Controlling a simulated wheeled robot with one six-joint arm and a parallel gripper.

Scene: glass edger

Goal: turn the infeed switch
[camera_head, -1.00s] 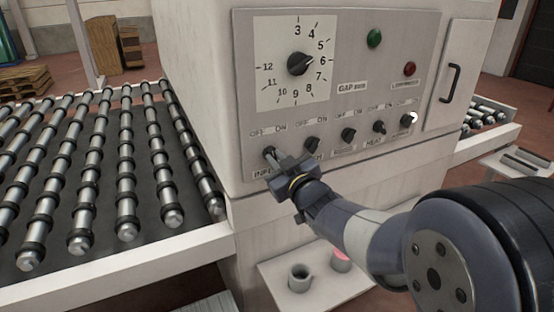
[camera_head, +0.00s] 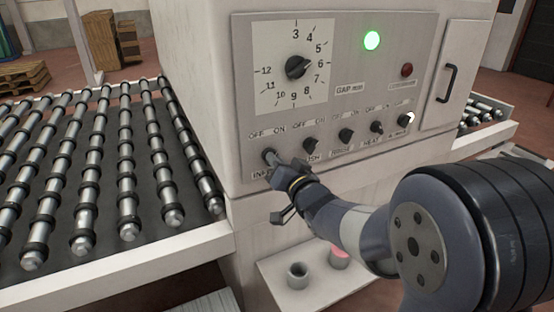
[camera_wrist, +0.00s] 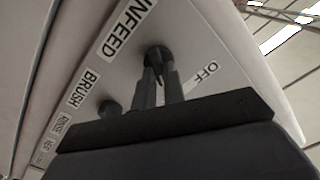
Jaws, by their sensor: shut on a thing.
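The infeed switch (camera_head: 268,154) is the leftmost small black knob in the lower row of the panel, under OFF and ON labels. My gripper (camera_head: 274,161) reaches it from the lower right, its body rolled over. The wrist view shows the black knob (camera_wrist: 158,52) beside the INFEED label, with both fingers (camera_wrist: 160,82) close together on it. My gripper is shut on the knob, and the fingers partly hide its pointer. The green lamp (camera_head: 371,40) on the panel is lit.
The brush switch (camera_head: 310,145) is close on the right, with several more knobs beyond it. The large gap dial (camera_head: 298,66) sits above, and a dark red button (camera_head: 407,70) is at the right. The roller conveyor (camera_head: 125,190) fills the left.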

